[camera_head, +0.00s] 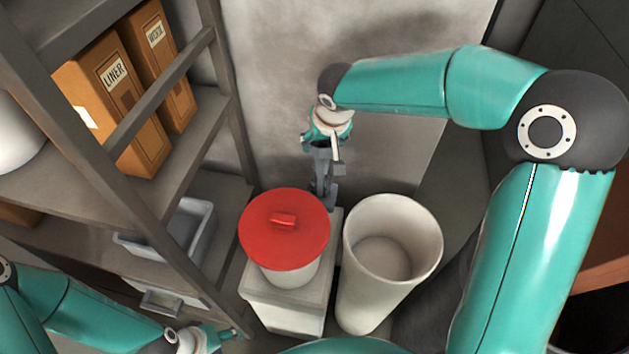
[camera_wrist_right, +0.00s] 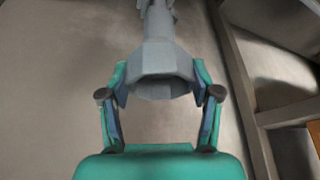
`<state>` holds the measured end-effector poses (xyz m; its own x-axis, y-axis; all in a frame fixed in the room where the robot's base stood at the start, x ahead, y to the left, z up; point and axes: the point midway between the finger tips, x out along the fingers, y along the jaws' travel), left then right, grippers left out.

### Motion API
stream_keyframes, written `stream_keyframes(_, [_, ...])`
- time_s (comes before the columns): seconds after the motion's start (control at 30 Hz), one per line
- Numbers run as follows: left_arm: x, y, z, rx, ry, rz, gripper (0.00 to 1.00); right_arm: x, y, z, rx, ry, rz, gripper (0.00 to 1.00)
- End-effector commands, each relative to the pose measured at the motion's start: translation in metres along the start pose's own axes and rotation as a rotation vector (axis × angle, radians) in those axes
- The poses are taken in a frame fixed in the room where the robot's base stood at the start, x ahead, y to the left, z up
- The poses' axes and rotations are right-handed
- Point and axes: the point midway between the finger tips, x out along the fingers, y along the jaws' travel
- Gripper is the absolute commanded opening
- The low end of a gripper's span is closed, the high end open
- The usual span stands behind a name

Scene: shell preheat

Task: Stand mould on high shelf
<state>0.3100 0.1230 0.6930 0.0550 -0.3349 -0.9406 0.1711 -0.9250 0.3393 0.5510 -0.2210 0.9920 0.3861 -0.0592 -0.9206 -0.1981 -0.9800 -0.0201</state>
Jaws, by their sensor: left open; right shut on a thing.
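My right gripper (camera_head: 320,146) is shut on the grey mould (camera_head: 321,170), holding it in front of the back wall behind the red-lidded pot. In the right wrist view the mould (camera_wrist_right: 160,60) sits between the two fingers (camera_wrist_right: 160,98), with a wide faceted end towards the camera and a narrower stem beyond. The shelf rack (camera_head: 130,205) stands on the left, apart from the mould, with boards at several heights. My left gripper (camera_head: 227,336) is open and low at the bottom left, by the rack's foot.
A pot with a red lid (camera_head: 284,228) stands on a pale block (camera_head: 285,313). A tall white open bin (camera_head: 392,240) is beside it. Brown boxes (camera_head: 112,95) stand on a rack board, behind a rail. A grey tray (camera_head: 175,232) sits lower.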

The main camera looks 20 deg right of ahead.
Motion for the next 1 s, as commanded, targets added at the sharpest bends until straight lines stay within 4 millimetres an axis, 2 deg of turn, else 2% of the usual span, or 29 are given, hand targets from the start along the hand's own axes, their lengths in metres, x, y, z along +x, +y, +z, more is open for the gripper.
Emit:
stream_keyframes(0.4, [0.001,0.000,0.000,0.000,0.000,0.000,0.57,0.079,0.001,0.034,-0.002,-0.003,-0.001,0.00])
stream_keyframes(0.67, [0.003,-0.001,0.000,0.000,0.000,0.000,0.57,0.098,0.002,0.042,-0.002,-0.001,-0.002,0.00])
stream_keyframes(0.9, [0.007,-0.003,0.000,0.000,0.000,0.000,0.57,0.125,0.002,0.053,-0.003,-0.001,-0.001,0.00])
stream_keyframes(1.0, [0.007,-0.003,0.000,0.000,0.000,0.000,0.57,0.127,0.002,0.054,-0.001,0.000,-0.002,0.00])
